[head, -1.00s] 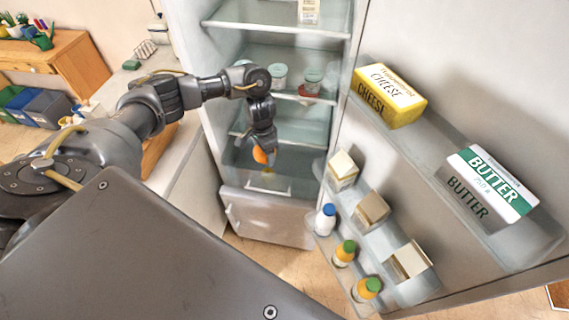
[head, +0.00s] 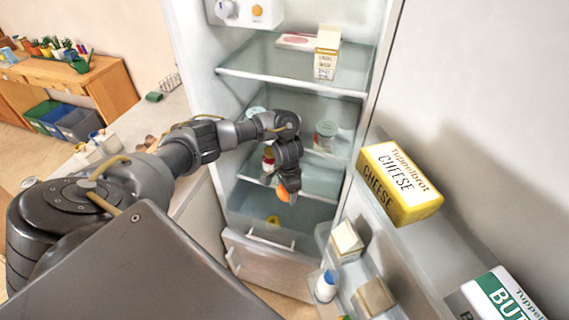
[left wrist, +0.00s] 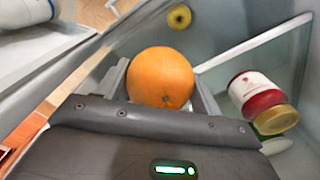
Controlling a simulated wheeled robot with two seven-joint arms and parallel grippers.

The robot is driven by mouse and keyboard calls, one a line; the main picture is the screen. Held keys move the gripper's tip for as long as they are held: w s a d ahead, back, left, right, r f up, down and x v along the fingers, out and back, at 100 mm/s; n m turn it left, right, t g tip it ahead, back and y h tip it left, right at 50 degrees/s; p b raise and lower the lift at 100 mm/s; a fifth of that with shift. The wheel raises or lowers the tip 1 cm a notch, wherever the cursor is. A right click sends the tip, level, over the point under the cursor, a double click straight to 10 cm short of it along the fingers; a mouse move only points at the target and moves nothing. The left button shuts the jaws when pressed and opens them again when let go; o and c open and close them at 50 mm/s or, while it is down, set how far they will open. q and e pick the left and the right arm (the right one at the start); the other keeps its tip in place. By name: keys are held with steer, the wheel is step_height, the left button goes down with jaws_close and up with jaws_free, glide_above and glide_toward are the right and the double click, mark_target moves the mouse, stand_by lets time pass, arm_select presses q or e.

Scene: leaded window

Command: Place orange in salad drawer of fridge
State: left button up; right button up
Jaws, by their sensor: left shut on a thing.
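The orange (left wrist: 160,77) is held between the fingers of my left gripper (head: 287,192). In the head view the orange (head: 283,191) shows at the fingertips, in front of the fridge's lower shelves and above the salad drawer. The salad drawer (head: 268,236) is at the bottom of the fridge compartment, and I look into it from above. A yellow fruit (head: 273,219) lies in it; this fruit also shows in the left wrist view (left wrist: 180,17). My right gripper is not in view.
The fridge door stands open at right, with cheese (head: 400,183) and butter (head: 497,297) in its upper rack and cartons below. A red jar (left wrist: 257,100) is close to my left gripper. A milk carton (head: 326,52) stands on an upper shelf.

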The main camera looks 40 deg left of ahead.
mark_target(288, 198)
arm_select(q)
step_height(288, 198, down, 5)
steer(key=shift+w+d, duration=0.1)
steer(key=shift+d, duration=0.05)
steer(key=shift+f, duration=2.95)
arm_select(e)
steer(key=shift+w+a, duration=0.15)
arm_select(q)
steer(key=f+b, duration=1)
steer(key=shift+a+f+b, duration=0.1)
steer(key=shift+a+b, duration=0.1)
steer(key=shift+b, duration=0.2)
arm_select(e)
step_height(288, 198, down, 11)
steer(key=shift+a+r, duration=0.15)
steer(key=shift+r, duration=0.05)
